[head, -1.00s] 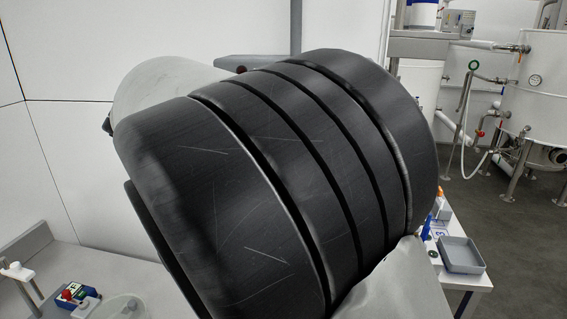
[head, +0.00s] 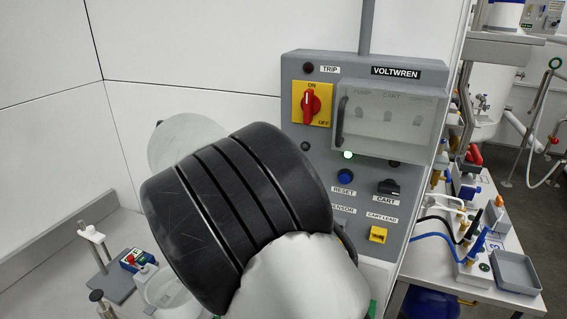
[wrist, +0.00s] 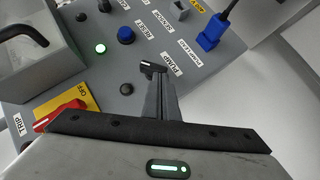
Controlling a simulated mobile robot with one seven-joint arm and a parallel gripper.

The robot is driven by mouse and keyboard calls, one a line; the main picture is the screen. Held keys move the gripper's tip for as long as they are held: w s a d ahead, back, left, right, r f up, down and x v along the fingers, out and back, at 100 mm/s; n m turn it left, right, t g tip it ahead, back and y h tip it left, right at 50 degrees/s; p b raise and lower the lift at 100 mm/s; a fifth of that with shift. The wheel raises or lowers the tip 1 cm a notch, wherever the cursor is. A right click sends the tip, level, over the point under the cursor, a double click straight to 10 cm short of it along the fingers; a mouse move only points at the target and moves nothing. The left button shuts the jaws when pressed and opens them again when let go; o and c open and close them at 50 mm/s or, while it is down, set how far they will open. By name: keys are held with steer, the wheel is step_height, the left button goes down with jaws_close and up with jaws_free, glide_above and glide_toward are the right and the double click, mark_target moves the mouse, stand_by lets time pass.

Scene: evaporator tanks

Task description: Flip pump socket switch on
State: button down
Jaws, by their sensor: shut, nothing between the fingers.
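The grey control panel (head: 340,85) stands upright at the centre of the head view. My arm hides its lower left part there, with the pump switch and my fingers. In the wrist view the panel appears turned over. A black switch knob with a white mark (wrist: 152,67) sits beside the PUMP label (wrist: 171,65). My gripper (wrist: 156,80) is shut and empty, its fingertips right at this knob. I cannot tell whether they touch it. A blue plug (wrist: 209,40) with a cable sits in the panel beyond the fingers.
A red rotary switch (head: 311,103) is at ON. A green lamp (head: 347,155) is lit above the blue RESET button (head: 345,176). The CART switch (head: 388,187) and a handled clear cover (head: 390,120) are nearby. A grey tray (head: 516,270) lies on the right bench.

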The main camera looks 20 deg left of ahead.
steer(key=f+n+h, duration=0.1)
steer(key=h, duration=0.1)
steer(key=f+n+t+h, duration=0.1)
steer(key=shift+a+n+h, duration=0.15)
steer(key=shift+n+h, duration=0.25)
steer(key=shift+f+n+t+h, duration=0.35)
steer(key=shift+n+t+h, duration=0.05)
steer(key=shift+n+h, duration=0.2)
steer(key=shift+w+r, duration=0.1)
steer(key=shift+r, duration=0.05)
stand_by(0.5)
